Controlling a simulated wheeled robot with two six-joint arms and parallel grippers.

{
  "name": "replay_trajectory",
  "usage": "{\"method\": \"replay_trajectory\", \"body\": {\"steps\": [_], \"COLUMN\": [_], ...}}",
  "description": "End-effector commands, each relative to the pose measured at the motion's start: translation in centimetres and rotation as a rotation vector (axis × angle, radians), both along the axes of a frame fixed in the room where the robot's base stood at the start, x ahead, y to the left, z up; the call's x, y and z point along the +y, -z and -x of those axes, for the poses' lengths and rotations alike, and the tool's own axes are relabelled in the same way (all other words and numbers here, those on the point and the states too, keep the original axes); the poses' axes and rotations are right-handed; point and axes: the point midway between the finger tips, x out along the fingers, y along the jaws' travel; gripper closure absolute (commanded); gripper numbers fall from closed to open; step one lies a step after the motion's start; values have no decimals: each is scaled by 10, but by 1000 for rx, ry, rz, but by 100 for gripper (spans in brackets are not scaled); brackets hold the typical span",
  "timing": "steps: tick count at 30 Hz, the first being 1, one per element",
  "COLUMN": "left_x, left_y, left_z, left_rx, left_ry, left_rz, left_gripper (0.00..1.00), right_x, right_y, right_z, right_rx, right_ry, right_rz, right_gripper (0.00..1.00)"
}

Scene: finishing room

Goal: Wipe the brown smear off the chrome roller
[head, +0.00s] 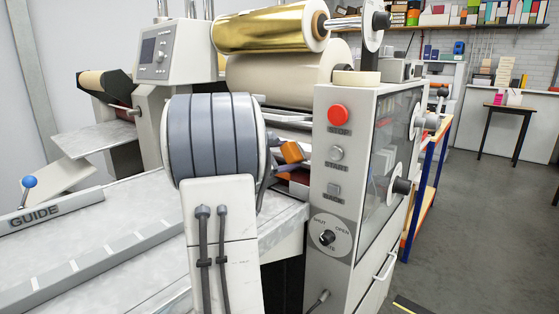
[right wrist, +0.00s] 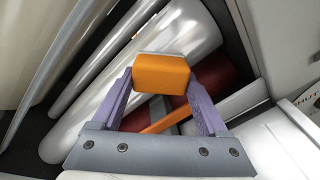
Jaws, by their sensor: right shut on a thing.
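My right gripper (right wrist: 160,82) is shut on an orange block (right wrist: 162,76) with a thin grey layer on its far side. The block lies over the right part of a shiny chrome roller (right wrist: 125,85) in the right wrist view. I cannot tell whether it touches the roller. In the head view the orange block (head: 291,151) shows just right of my arm, beside the machine's control panel, and the arm hides most of the gripper. I see no brown smear on the visible chrome; the block and fingers cover part of it. My left gripper is not in view.
A dark red roller (right wrist: 213,74) lies close beyond the block. The control panel (head: 333,180) with a red stop button stands just right of the gripper. A gold foil roll (head: 265,30) and a cream roll (head: 285,78) are above. A guide table (head: 90,250) spreads left.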

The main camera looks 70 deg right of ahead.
Motion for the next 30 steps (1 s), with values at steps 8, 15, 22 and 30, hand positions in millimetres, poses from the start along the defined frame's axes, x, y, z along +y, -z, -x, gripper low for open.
{"method": "replay_trajectory", "body": {"steps": [8,15,22,30], "left_x": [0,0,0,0], "left_y": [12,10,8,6], "left_z": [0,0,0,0], "left_rx": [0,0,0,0], "left_ry": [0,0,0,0], "left_rz": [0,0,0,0], "left_gripper": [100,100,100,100], "right_x": [2,-1,-6,-10], "right_y": [2,0,0,0], "right_z": [9,-1,-21,-34], "right_rx": [0,1,1,1], "right_ry": [3,0,-2,-1], "right_rz": [1,0,0,0], "right_gripper": [68,68,68,68]}}
